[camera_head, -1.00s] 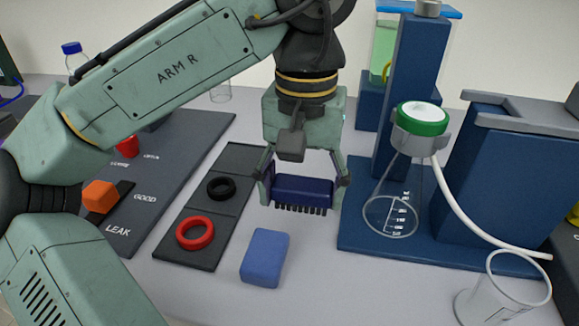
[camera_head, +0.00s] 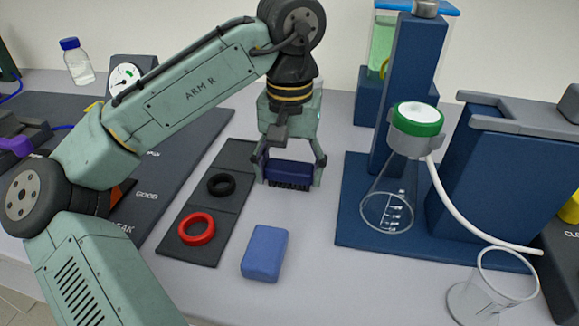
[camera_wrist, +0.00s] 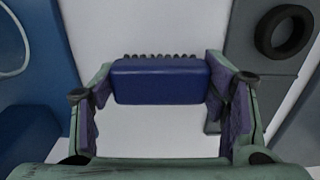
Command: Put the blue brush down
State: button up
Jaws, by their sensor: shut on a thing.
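The dark blue brush (camera_head: 289,173) has a row of dark bristles along its lower edge. My gripper (camera_head: 290,170) is shut on it, with a finger at each end. The bristles point down, close to the grey table top, between the dark ring tray and the blue stand base; I cannot tell whether they touch the table. In the wrist view the brush (camera_wrist: 160,82) lies across between the purple finger pads of my gripper (camera_wrist: 160,95), bristles on the far side.
A light blue block (camera_head: 265,253) lies on the table in front. A dark tray (camera_head: 232,205) at left holds a black ring (camera_head: 221,185) and a red ring (camera_head: 196,229). At right stand a flask (camera_head: 388,205) on a blue base and an empty beaker (camera_head: 490,290).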

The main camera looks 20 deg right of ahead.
aim_at(289, 167)
jog(key=shift+f, duration=0.15)
jog(key=o, duration=1.3)
notch_tip(289, 167, up, 12)
jog(key=shift+r+p, duration=0.2)
jog(key=shift+p, duration=0.35)
